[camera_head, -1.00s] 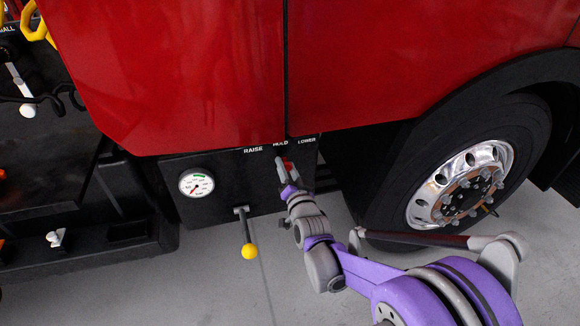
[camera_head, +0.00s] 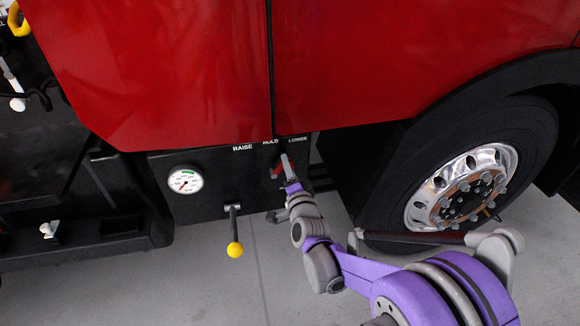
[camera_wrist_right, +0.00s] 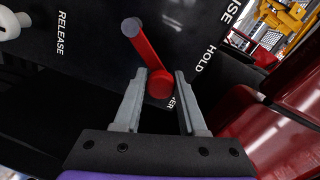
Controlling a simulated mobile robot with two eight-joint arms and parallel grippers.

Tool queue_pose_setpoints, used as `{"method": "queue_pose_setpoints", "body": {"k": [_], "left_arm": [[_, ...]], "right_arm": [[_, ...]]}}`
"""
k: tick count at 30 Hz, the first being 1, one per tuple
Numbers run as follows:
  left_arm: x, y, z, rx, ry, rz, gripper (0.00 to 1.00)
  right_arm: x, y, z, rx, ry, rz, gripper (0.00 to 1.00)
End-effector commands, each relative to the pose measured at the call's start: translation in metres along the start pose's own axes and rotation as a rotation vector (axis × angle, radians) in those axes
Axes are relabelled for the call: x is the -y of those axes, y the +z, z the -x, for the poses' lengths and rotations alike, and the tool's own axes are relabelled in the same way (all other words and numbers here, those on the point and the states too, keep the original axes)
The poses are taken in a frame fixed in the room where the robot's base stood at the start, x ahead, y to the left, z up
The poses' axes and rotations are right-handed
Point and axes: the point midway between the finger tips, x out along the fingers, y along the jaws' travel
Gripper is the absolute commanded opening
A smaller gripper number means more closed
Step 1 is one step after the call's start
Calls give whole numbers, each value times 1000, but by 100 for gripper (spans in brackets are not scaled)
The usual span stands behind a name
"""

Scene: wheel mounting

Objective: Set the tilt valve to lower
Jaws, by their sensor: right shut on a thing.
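The tilt valve is a red lever (camera_head: 276,171) on the black panel under the red cab, below the RAISE, HOLD and LOWER labels. In the right wrist view the lever (camera_wrist_right: 147,54) runs from a grey round end to a red knob. The knob lies between my right fingertips (camera_wrist_right: 160,80) and partly covers the LOWER label, of which only "ER" shows. My right gripper (camera_head: 287,162) is shut on the lever at its knob end. My left gripper is not in view.
A round pressure gauge (camera_head: 185,180) and a lever with a yellow knob (camera_head: 235,249) are on the panel's left part. A wheel (camera_head: 465,185) stands to the right of my right arm. Grey floor (camera_head: 205,285) lies open below the panel.

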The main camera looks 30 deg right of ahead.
Motion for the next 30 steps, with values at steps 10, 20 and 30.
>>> {"method": "queue_pose_setpoints", "body": {"k": [10, 20, 30], "left_arm": [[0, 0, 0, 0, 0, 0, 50], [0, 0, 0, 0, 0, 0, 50], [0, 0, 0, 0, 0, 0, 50]], "right_arm": [[-1, 3, 0, 6, 2, -12, 0], [0, 2, 0, 3, 1, -9, 68], [0, 1, 14, 2, 1, -7, 68]]}}
